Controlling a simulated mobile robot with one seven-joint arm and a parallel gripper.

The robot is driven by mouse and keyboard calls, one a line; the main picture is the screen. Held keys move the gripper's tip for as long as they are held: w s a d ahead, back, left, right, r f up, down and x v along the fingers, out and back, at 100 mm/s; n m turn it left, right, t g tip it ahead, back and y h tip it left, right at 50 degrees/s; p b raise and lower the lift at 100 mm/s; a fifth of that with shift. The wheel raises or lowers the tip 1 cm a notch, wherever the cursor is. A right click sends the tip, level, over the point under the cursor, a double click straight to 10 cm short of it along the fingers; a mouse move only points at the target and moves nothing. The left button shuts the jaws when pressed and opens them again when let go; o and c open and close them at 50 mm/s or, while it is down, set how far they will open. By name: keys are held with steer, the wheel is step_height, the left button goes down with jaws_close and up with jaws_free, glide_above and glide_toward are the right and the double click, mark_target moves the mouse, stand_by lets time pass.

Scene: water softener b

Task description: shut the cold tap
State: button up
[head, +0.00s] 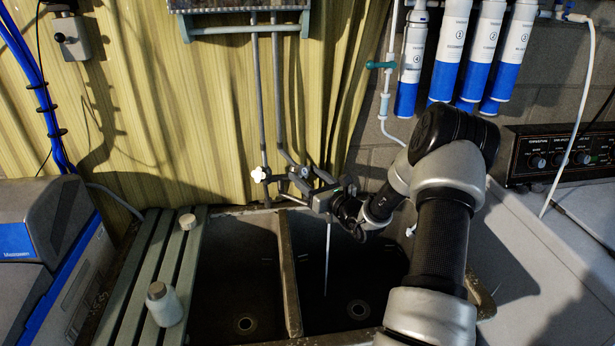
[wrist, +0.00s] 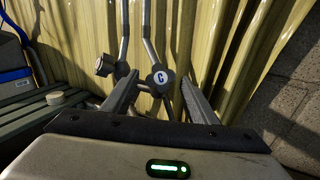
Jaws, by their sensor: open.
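The cold tap (wrist: 160,78) has a dark round knob with a blue "C" on a white face. In the wrist view it appears between the tips of my gripper's (wrist: 160,90) open fingers, a little nearer the left one. I cannot tell whether either finger touches it. In the head view my gripper (head: 312,190) reaches the pipework above the right basin and partly hides the cold tap (head: 304,172). A thin pale stream (head: 327,260), which looks like running water, falls into the right basin (head: 385,290).
A second tap knob (head: 257,174) is left of the cold tap, also in the wrist view (wrist: 103,65). Pipes (head: 278,100) rise behind. A slatted board (head: 140,275) carries two pale containers. Filter cartridges (head: 450,50) hang at upper right, near my arm.

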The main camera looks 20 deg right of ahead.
steer(key=c, duration=1.1)
steer(key=shift+o, duration=0.2)
steer(key=shift+a+r+m+h+p, duration=0.2)
steer(key=shift+m+h+p, duration=0.45)
steer(key=shift+m, duration=0.45)
steer(key=shift+m+h+p, duration=0.45)
steer(key=shift+m+h, duration=0.2)
steer(key=shift+m, duration=0.55)
steer(key=shift+f, duration=0.2)
steer(key=o, duration=1.1)
steer(key=shift+c, duration=0.2)
steer(key=shift+s, duration=0.1)
steer(key=s+b, duration=0.1)
steer(key=s, duration=1.6)
steer(key=shift+s+d+r, duration=0.2)
steer(key=shift+d+r, duration=0.1)
steer(key=shift+d, duration=0.05)
